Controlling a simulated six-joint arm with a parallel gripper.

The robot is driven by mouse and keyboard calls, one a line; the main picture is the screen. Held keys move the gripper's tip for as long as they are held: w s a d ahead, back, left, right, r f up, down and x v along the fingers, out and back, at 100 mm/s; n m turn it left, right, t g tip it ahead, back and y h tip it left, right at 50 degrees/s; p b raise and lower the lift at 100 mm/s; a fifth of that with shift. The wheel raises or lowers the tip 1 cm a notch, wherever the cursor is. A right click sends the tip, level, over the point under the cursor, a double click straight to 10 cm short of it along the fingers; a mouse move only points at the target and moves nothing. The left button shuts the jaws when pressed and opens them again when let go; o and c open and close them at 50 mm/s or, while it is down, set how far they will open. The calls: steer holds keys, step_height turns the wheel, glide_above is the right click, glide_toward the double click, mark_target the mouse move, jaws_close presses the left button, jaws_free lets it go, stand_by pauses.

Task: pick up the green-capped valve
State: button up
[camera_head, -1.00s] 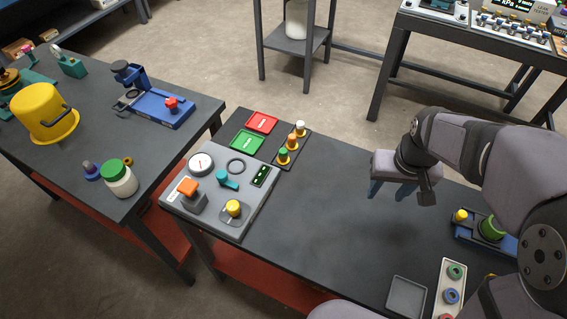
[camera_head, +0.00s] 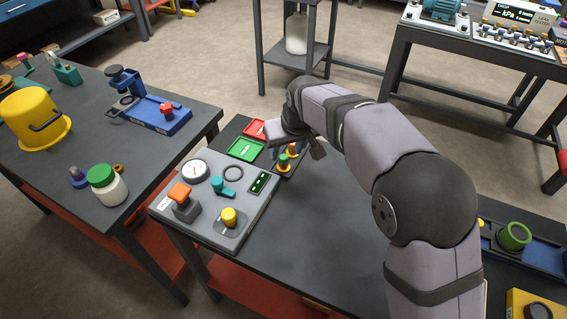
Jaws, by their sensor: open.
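The green-capped valve (camera_head: 283,161) stands upright at the near end of a dark rack (camera_head: 288,174) on the middle table. It has a green cap over a brass-coloured body. An orange-capped valve (camera_head: 292,149) stands behind it, partly hidden by my gripper. My gripper (camera_head: 291,146) is over the rack, above and just behind the green-capped valve. Its jaws are open, but the fingertips are mostly hidden, and I cannot tell how near they are to the valve. The white-capped valve at the far end is hidden by my gripper.
A green tray (camera_head: 246,149) and a red tray (camera_head: 255,128) lie left of the rack. A grey panel (camera_head: 207,222) with a gauge, knobs and switches stands in front. My arm covers much of the table's right side. A blue fixture (camera_head: 547,254) lies at the right.

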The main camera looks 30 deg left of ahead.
mark_target(284, 157)
steer(key=shift+p+x, duration=0.55)
steer(key=shift+x, duration=2.4)
steer(key=shift+s, duration=0.1)
steer(key=shift+c, duration=0.5)
jaws_close()
